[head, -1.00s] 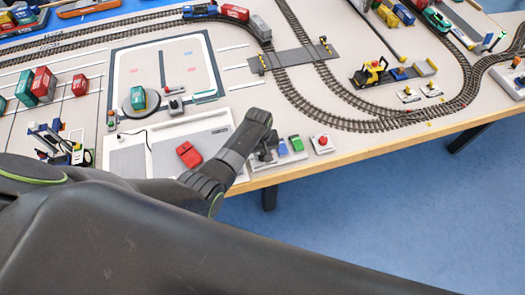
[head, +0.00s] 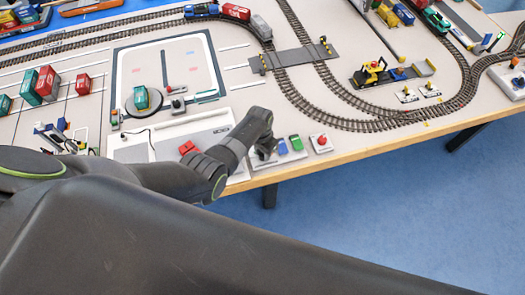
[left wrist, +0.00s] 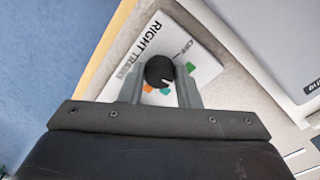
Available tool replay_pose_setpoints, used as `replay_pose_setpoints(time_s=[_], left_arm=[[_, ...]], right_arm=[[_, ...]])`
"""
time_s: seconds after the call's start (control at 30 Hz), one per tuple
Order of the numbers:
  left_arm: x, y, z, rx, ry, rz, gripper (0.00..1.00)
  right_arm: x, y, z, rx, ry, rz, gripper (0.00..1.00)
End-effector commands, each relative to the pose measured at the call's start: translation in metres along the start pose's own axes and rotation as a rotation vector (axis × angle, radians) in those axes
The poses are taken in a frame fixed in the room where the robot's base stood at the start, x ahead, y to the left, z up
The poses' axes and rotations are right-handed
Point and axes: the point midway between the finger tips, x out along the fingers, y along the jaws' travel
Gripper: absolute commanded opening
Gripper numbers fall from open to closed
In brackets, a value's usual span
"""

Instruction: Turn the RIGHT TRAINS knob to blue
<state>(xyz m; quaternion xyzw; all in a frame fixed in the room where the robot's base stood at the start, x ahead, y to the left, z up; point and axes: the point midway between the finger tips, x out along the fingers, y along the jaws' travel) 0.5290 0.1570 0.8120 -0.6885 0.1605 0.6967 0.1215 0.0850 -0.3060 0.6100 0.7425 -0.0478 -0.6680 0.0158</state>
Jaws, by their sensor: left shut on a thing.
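The RIGHT TRAINS knob (left wrist: 160,71) is a round black knob with a white pointer line, on a white plate (left wrist: 205,65) lettered RIGHT TRAINS and OFF in the left wrist view. Green and orange marks show around the knob; I see no clear blue mark, and the fingers cover part of the plate. My left gripper (left wrist: 159,88) is shut on the knob, one finger on each side. In the head view the left gripper (head: 264,153) is at the table's front edge and hides the knob. My right gripper is not in view.
Beside the left gripper are a blue block (head: 283,147), a green block (head: 296,143) and a red button (head: 321,142). A red object (head: 187,147) lies behind my left arm. Tracks (head: 375,122) curve beyond. Blue floor (head: 400,210) lies past the table edge.

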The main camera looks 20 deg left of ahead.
Motion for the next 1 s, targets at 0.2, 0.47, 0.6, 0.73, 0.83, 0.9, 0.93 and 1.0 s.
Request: replay_pose_setpoints(time_s=[0.2,0.47,0.6,0.73,0.83,0.9,0.93,1.0], left_arm=[[-0.0003,0.0,-0.0003,0.108,-0.006,0.001,0.07],[-0.0002,-0.0002,-0.0007,0.168,-0.008,0.0,0.07],[-0.0001,-0.0002,-0.0007,0.177,-0.009,0.0,0.07],[-0.0001,-0.0002,-0.0007,0.177,-0.009,0.0,0.07],[-0.0001,-0.0002,-0.0008,0.176,-0.008,0.0,0.07],[-0.0001,-0.0002,-0.0008,0.176,-0.008,0.0,0.07],[-0.0001,-0.0002,-0.0007,0.176,-0.008,0.0,0.32],[-0.0001,-0.0002,-0.0007,0.176,-0.009,0.0,0.41]], right_arm=[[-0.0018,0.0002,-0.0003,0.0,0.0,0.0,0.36],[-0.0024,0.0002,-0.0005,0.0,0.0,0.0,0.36],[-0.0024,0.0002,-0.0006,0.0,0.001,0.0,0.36],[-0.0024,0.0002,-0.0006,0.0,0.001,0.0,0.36],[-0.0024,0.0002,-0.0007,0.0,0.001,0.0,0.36],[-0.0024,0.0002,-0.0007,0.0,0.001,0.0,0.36],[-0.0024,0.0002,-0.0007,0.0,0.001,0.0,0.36],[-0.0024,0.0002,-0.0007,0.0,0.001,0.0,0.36]])
